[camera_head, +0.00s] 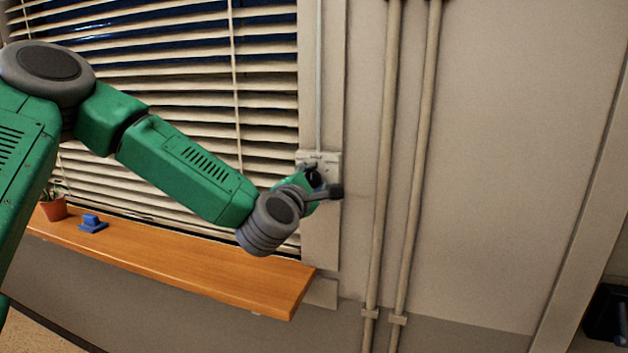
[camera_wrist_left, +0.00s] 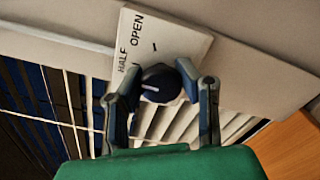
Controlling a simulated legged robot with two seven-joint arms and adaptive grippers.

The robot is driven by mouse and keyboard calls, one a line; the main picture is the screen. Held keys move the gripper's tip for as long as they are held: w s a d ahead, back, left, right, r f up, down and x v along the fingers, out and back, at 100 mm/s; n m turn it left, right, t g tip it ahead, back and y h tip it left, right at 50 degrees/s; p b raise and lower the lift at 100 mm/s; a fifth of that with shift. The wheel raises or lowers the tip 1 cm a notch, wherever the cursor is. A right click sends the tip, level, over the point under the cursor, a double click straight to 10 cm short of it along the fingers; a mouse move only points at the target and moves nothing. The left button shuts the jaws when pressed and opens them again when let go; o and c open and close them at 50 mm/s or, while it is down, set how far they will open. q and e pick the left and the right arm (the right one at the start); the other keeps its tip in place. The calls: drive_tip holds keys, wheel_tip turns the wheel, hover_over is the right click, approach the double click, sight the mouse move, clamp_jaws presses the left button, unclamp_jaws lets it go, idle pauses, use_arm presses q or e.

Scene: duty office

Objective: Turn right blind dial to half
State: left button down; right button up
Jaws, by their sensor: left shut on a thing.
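The blind dial (camera_wrist_left: 160,80) is a dark round knob on a pale plate (camera_wrist_left: 185,42) marked HALF and OPEN. A light mark shows on the knob's face toward the left in the wrist view, but I cannot tell exactly which label it points to. My left gripper (camera_head: 318,184) is at the plate (camera_head: 332,159) on the window's right frame. In the wrist view its two fingers (camera_wrist_left: 160,73) stand on either side of the dial and are shut on it. The rest of the plate's labels are hidden or too small to read. My right gripper is not in view.
Slatted blinds (camera_head: 180,85) cover the window left of the plate. A wooden sill (camera_head: 200,270) juts out below, with a potted plant (camera_head: 54,207) and a blue object (camera_head: 92,223). Two vertical pipes (camera_head: 385,150) run right of the plate. The wall beyond is bare.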

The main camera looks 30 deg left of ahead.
use_arm(q)
drive_tip(key=shift+f, duration=0.15)
drive_tip(key=c, duration=1.1)
unclamp_jaws()
drive_tip(key=shift+w+a, duration=0.1)
drive_tip(key=shift+w, duration=0.1)
drive_tip(key=shift+s, duration=0.2)
drive_tip(key=v, duration=0.7)
drive_tip(key=shift+f, duration=0.1)
